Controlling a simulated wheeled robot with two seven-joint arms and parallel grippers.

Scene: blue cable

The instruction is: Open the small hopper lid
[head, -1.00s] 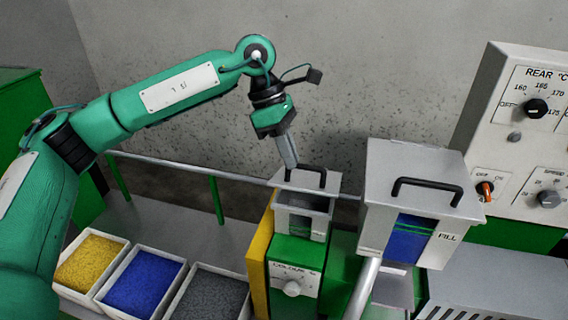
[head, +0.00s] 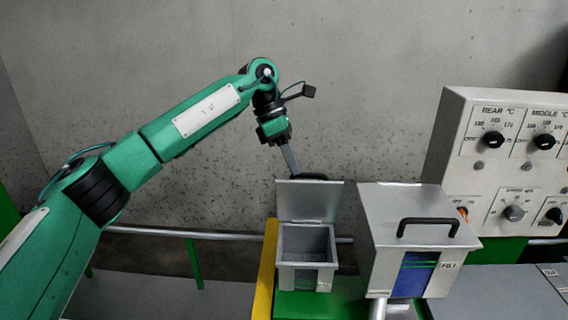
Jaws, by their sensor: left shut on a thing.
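The small hopper (head: 307,276) stands at the lower middle of the head view, with its grey inside showing. Its lid (head: 310,200) stands raised, about upright, at the back edge of the opening. My left gripper (head: 296,174) is shut on the dark lid handle (head: 312,177), which shows partly behind the lid's top edge. Most of the handle and the fingertips' grip on it are hidden by the lid. My right gripper is out of view.
A larger hopper (head: 376,250) marked FILL, with a closed lid and black handle (head: 428,228), stands close on the right. A control panel (head: 480,175) with knobs is further right. A rail (head: 150,231) runs behind. Free space lies above the hoppers.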

